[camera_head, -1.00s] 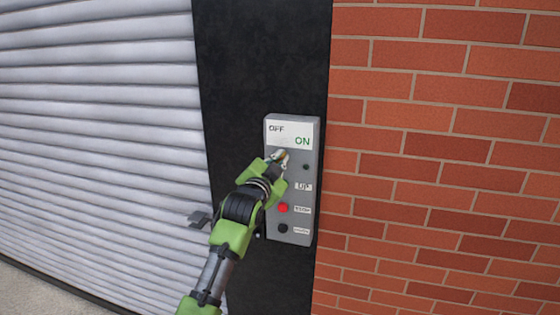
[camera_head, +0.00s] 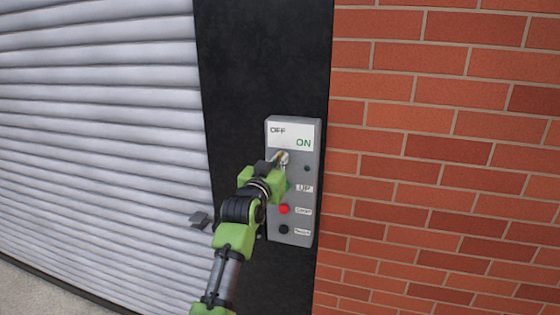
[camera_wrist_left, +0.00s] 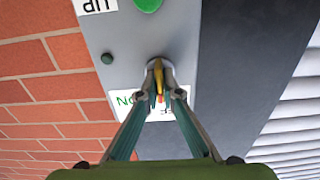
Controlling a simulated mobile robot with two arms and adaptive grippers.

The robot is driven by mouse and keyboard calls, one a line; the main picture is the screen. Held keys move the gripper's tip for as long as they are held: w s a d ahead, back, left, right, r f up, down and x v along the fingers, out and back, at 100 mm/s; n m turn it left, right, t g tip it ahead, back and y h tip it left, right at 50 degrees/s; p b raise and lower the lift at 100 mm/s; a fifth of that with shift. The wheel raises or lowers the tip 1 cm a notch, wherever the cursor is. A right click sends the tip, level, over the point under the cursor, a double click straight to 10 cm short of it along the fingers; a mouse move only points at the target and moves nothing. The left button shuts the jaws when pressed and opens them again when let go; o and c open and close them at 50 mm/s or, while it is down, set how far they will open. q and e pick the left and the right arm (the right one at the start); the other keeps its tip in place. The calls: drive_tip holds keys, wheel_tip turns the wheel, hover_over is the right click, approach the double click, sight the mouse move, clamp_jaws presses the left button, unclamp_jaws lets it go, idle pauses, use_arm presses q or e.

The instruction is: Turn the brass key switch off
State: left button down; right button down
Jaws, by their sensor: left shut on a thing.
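The brass key switch (camera_head: 284,157) sits on a grey control box (camera_head: 304,225), just below a white label with OFF at left and ON in green at right. My left gripper (camera_head: 279,161) reaches it from the lower left and partly covers it. In the left wrist view the picture is upside down, and the yellow brass key (camera_wrist_left: 158,76) stands between the fingertips of my left gripper (camera_wrist_left: 159,96). The gripper is shut on the key. The key looks nearly upright there, but its exact setting is hard to tell. My right gripper is out of view.
Below the key are a green button (camera_wrist_left: 148,4) labelled UP, a red button (camera_head: 284,209) and a black button (camera_head: 283,229). A small dark dot (camera_head: 307,168) sits right of the key. A brick wall (camera_head: 440,160) is at right, a ribbed shutter (camera_head: 100,130) at left.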

use_arm(q)
drive_tip(key=shift+f, duration=0.15)
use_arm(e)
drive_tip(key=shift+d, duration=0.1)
use_arm(q)
drive_tip(key=c, duration=2.2)
unclamp_jaws()
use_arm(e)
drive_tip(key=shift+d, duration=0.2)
use_arm(q)
drive_tip(key=v, duration=0.7)
drive_tip(key=shift+s, duration=0.2)
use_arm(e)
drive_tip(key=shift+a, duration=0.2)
